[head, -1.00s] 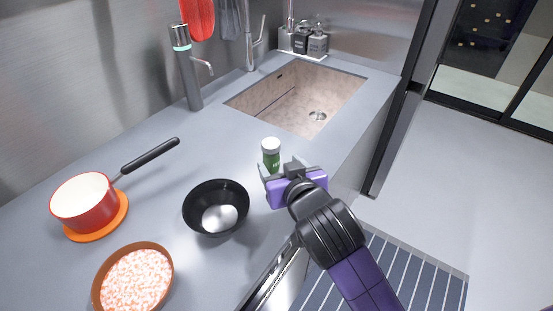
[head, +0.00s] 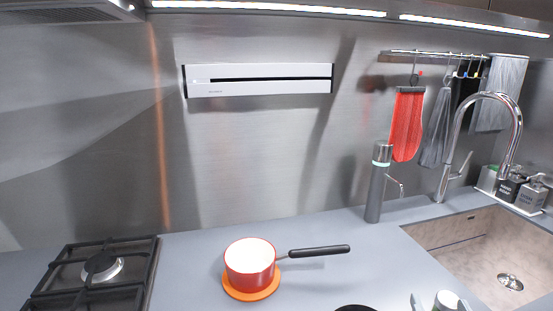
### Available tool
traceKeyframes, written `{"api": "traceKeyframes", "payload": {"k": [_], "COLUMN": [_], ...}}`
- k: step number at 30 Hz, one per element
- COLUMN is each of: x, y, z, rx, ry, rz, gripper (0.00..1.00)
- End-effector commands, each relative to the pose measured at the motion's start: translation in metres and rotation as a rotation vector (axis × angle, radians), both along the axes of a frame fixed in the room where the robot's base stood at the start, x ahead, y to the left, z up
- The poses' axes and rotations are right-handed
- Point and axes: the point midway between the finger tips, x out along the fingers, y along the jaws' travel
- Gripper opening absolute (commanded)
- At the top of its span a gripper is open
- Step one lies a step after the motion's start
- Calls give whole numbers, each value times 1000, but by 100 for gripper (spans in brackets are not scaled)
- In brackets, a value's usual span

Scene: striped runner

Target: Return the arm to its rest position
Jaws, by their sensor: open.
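Only the tips of my gripper (head: 439,304) show, at the bottom edge of the head view, right of centre. The fingers stand apart on either side of a small green jar with a white lid (head: 446,299). Whether they touch the jar cannot be told. The rest of my arm is below the picture.
A red pot (head: 249,261) with a black handle stands on an orange trivet (head: 252,288). A black bowl (head: 355,308) barely shows at the bottom edge. A gas hob (head: 95,275) is at left, a sink (head: 490,250) with a faucet (head: 457,135) at right.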

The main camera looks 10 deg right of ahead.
Motion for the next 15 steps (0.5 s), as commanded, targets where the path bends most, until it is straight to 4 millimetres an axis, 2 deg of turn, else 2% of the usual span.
{"api": "traceKeyframes", "payload": {"k": [4,8,15], "x": [-4,-23,-86], "y": [33,66,116], "z": [-1,-11,-38], "rx": [-80,-123,-127], "ry": [-65,-110,-157], "rz": [140,257,410], "gripper": [64,64,64]}}
